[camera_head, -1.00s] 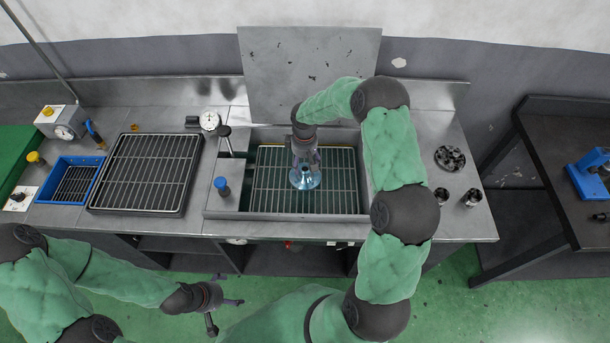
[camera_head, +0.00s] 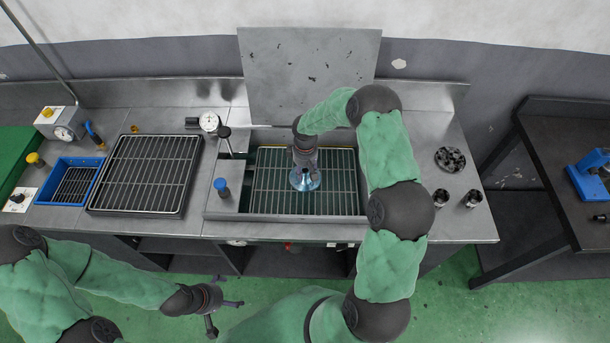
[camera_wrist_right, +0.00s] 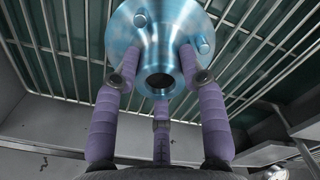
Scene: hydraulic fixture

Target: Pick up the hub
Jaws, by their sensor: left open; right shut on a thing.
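The hub (camera_head: 304,180) is a shiny bluish metal flanged disc with a central hole and small studs on its face. It is in the sink basin, over the wire rack (camera_head: 335,190). In the right wrist view the hub (camera_wrist_right: 160,40) sits between the purple fingers of my right gripper (camera_wrist_right: 160,85), which are shut on it. Whether the hub touches the rack is unclear. In the head view my right gripper (camera_head: 305,165) is right above the hub and partly hides it. My left gripper (camera_head: 222,308) is open and empty, in front of the bench.
A black grated tray (camera_head: 146,174) and a blue bin (camera_head: 69,181) lie on the left of the bench. Metal cups (camera_head: 472,198) and a round dish of parts (camera_head: 450,158) stand on the right. The basin's front wall (camera_head: 290,217) rises before the rack.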

